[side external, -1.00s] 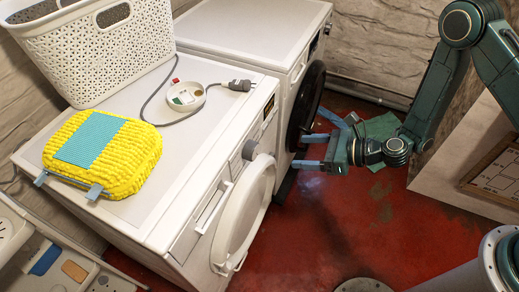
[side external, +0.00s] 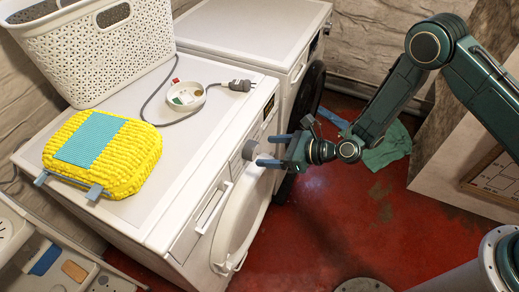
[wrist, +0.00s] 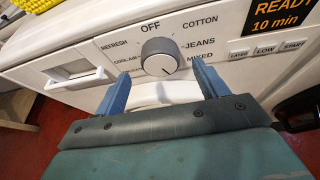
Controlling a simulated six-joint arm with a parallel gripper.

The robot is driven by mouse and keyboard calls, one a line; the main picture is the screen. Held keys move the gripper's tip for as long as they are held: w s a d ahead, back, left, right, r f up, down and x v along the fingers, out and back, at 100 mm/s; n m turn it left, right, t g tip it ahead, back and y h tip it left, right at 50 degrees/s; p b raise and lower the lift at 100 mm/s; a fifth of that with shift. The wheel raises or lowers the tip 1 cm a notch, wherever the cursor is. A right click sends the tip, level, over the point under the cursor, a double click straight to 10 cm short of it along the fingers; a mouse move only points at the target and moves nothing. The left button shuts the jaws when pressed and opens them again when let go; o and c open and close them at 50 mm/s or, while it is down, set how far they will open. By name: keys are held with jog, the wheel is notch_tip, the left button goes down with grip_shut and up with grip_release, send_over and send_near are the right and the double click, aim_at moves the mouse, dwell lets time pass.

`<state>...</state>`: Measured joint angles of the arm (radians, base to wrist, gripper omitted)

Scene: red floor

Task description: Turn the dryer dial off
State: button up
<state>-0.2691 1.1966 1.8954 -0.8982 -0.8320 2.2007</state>
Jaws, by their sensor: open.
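The dryer dial (side external: 250,150) is a round grey knob on the front panel of the near white machine (side external: 185,245). In the wrist view the dial (wrist: 160,57) has OFF printed above it, with COTTON, JEANS and MIXED to the right and REFRESH and COOL AIR to the left. A small dark mark seems to sit at the dial's lower right, not at OFF. My gripper (side external: 264,150) is open in front of the dial. In the wrist view its blue fingers (wrist: 160,70) show to either side below the dial; contact cannot be made out.
The near machine's round door (side external: 240,225) stands ajar below the panel. A display (wrist: 274,16) reads READY 10 min. A yellow bundle (side external: 125,172), a small dish (side external: 186,96), a plug and a white basket (side external: 95,60) are on top. Green cloth (side external: 388,147) lies on the floor.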

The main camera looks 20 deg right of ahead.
aim_at(256, 151)
jog(key=shift+x, duration=1.9)
jog(key=c, duration=1)
jog(key=shift+o, duration=0.2)
